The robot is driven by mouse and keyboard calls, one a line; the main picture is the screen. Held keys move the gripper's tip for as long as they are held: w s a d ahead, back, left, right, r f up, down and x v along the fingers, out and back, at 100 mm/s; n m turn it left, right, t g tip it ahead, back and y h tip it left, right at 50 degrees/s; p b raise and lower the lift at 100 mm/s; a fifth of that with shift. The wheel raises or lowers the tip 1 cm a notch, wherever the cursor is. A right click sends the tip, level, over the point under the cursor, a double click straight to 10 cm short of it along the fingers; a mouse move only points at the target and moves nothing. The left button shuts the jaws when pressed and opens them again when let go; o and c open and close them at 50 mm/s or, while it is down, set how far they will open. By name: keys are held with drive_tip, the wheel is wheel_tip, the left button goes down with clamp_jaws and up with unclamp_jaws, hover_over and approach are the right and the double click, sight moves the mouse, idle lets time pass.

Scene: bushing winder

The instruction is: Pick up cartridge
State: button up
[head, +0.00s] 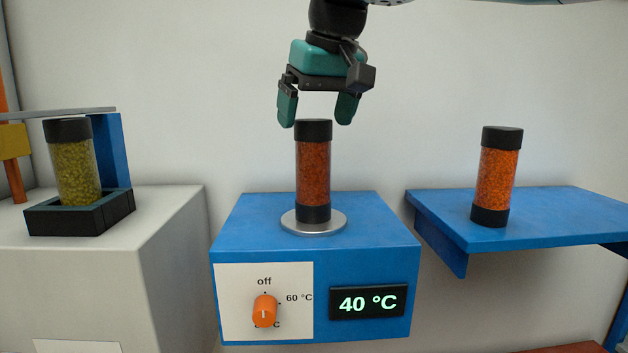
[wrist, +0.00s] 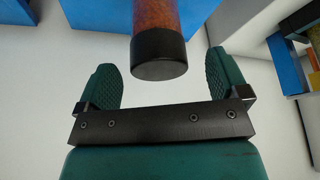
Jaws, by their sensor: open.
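A cartridge with dark orange-red filling and black caps (head: 313,172) stands upright on a round metal plate (head: 330,222) on top of the blue heater box (head: 235,226). My gripper (head: 318,118) is open and points down just above this cartridge, with its green fingertips to either side of the top cap. In the wrist view the cartridge's black cap (wrist: 159,53) lies between my open fingers (wrist: 161,85), with gaps on both sides. A second cartridge with bright orange filling (head: 496,178) stands on the blue shelf at the right. A third with yellow-green filling (head: 75,166) stands in a dark holder at the left.
The heater's display (head: 367,302) reads 40 °C, beside an orange knob (head: 264,311). The dark holder (head: 80,216) sits on a pale block (head: 165,240) with a blue upright behind. The blue shelf (head: 580,210) is otherwise clear. A plain wall stands behind.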

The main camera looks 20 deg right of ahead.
sight(313, 170)
drive_tip(key=b+x, duration=0.2)
drive_tip(key=x, duration=0.1)
drive_tip(key=shift+d+f, duration=0.15)
drive_tip(key=shift+f, duration=0.05)
drive_tip(key=shift+w+f, duration=0.15)
drive_tip(key=shift+f, duration=0.05)
drive_tip(key=shift+r, duration=0.1)
drive_tip(key=shift+c, duration=0.4)
